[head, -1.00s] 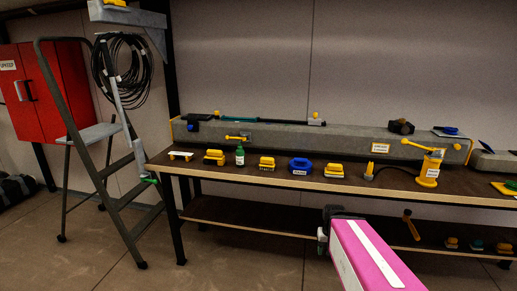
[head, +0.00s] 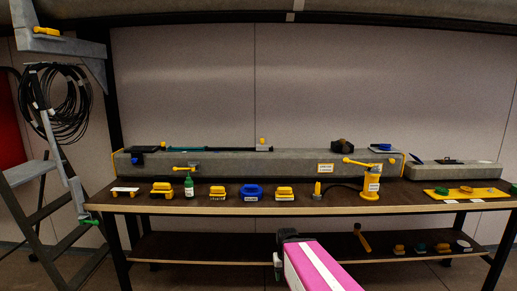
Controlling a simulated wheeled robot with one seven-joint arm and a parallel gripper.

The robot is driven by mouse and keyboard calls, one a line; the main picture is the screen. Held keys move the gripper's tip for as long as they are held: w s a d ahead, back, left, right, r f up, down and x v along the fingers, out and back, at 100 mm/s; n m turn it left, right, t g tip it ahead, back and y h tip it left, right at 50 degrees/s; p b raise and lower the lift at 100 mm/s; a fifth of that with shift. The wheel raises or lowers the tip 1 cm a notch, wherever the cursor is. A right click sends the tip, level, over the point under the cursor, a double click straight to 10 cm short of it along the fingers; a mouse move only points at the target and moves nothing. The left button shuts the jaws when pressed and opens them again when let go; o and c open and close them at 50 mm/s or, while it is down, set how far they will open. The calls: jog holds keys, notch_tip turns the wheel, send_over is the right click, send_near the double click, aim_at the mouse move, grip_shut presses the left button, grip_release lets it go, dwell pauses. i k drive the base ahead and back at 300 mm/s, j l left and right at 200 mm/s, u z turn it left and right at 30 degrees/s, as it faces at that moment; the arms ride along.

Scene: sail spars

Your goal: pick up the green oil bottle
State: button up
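The green oil bottle (head: 189,188) stands upright on the front left part of the dark workbench (head: 320,203). It has a white label and stands between two yellow-handled brushes. My gripper (head: 277,262) shows at the bottom centre, at the end of my pink arm link, below the bench top and to the right of the bottle. It is apart from the bottle. Its fingers are dark and small, so I cannot tell whether they are open or shut.
Yellow-handled brushes (head: 162,189) (head: 219,192), a blue block (head: 251,193) and a yellow pump (head: 371,185) line the bench front. A grey beam (head: 230,162) lies behind them. A stepladder (head: 40,190) stands at the left. A lower shelf (head: 200,246) holds small items.

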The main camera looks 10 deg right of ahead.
aim_at(188, 183)
jog(key=j+z, duration=0.1)
jog(key=j, duration=1.2)
